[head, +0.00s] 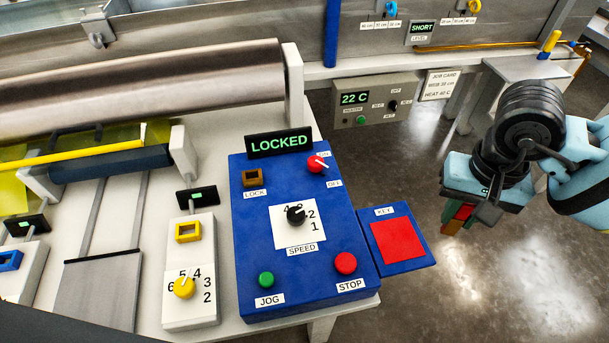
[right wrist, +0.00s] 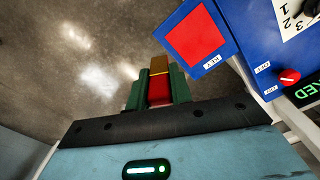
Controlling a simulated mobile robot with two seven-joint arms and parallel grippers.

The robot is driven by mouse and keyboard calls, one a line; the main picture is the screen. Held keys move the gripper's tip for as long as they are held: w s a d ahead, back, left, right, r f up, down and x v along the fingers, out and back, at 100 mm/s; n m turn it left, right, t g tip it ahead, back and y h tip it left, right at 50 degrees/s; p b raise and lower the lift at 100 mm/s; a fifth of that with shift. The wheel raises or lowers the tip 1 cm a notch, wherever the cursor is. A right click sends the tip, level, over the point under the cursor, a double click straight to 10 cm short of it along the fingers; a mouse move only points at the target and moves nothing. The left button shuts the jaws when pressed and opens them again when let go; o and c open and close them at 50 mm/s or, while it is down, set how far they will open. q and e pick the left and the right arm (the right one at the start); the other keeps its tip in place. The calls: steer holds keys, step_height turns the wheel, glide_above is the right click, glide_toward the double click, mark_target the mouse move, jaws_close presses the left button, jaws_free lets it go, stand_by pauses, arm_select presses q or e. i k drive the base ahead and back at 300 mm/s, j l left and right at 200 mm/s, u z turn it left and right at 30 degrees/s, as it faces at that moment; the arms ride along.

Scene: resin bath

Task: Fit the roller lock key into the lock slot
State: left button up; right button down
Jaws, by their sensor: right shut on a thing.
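The roller lock key (head: 452,228) is a small block with a red part and a brown-orange end. My right gripper (head: 460,211) is shut on it, and the brown end sticks out past the fingertips. In the right wrist view the key (right wrist: 159,67) sits between the green fingers of the gripper (right wrist: 159,90). The lock slot (head: 252,178) is a brown square-rimmed socket marked LOCK, at the upper left of the blue panel (head: 262,230). The gripper and key are over the floor, to the right of the panel and apart from it. My left gripper is not in view.
A LOCKED display (head: 279,143) stands behind the slot. A red switch (head: 316,164), black speed knob (head: 295,214), green JOG button (head: 266,280) and red STOP button (head: 345,263) rise from the panel. The red KEY pad (head: 398,241) is empty. A yellow socket (head: 188,232) is left.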

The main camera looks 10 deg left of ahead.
mark_target(301, 259)
steer(key=i+l, duration=0.3)
steer(key=l, duration=0.25)
steer(key=u, duration=1.9)
